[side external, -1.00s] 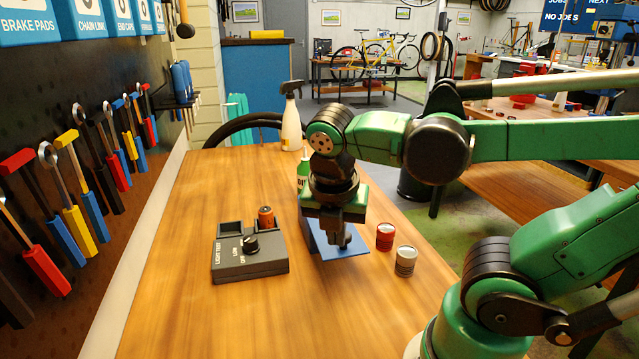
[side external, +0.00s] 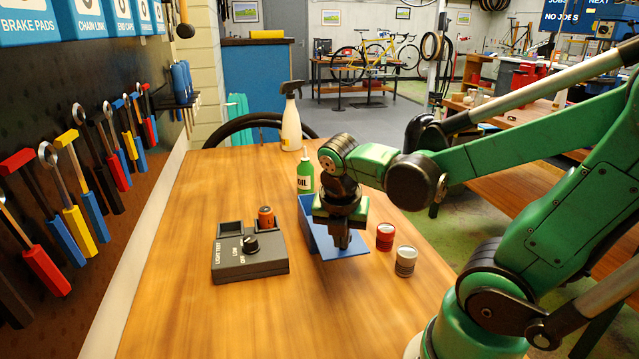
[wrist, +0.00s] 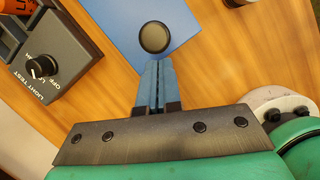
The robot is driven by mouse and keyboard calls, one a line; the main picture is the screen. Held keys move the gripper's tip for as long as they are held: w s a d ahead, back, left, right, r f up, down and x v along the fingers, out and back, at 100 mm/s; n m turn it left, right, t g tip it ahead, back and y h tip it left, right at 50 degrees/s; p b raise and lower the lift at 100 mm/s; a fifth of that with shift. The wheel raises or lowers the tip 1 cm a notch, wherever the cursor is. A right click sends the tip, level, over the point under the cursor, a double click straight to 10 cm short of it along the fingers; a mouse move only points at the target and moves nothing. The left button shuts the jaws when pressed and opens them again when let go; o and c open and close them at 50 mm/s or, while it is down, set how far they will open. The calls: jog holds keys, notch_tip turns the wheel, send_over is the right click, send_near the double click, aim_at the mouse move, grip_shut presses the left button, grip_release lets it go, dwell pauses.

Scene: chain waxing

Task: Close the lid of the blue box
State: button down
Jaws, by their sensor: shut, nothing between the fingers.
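The blue box (side external: 306,214) is on the wooden bench in the side view, partly hidden behind my gripper. One blue panel rises at its left and a flat blue panel (side external: 352,254) extends toward the camera. I cannot tell clearly which panel is the lid. My gripper (side external: 342,243) points down over the flat panel, shut and empty. In the wrist view, the shut fingers (wrist: 155,65) are by the lower edge of a blue panel (wrist: 112,20).
A grey light tester (side external: 250,260) with an orange battery (side external: 266,217) is left of the box. A green oil bottle (side external: 305,172) and a spray bottle (side external: 291,120) stand behind. The bench's front left is clear.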

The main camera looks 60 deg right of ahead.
jog(key=shift+d, duration=0.1)
send_over(320, 231)
jog(key=d, duration=0.2)
jog(key=shift+w+d, duration=0.2)
jog(key=shift+w, duration=0.1)
jog(key=shift+s+a+r, duration=0.1)
jog(key=shift+s+a, duration=0.05)
jog(key=shift+a, duration=0.3)
jog(key=a, duration=0.2)
jog(key=s+a, duration=0.1)
jog(key=shift+a+r, duration=0.15)
jog(key=shift+r, duration=0.1)
jog(key=w+v, duration=0.1)
jog(key=v, duration=0.9)
jog(key=s+a+f+m+t+y, duration=0.1)
jog(key=a+f+m+t, duration=0.2)
jog(key=m, duration=0.7)
jog(key=s+a+f+m+t+y, duration=0.1)
jog(key=a+f+m+t+y, duration=0.1)
jog(key=a+m, duration=0.4)
jog(key=f+m, duration=0.1)
jog(key=m, duration=0.4)
jog(key=shift+t, duration=0.4)
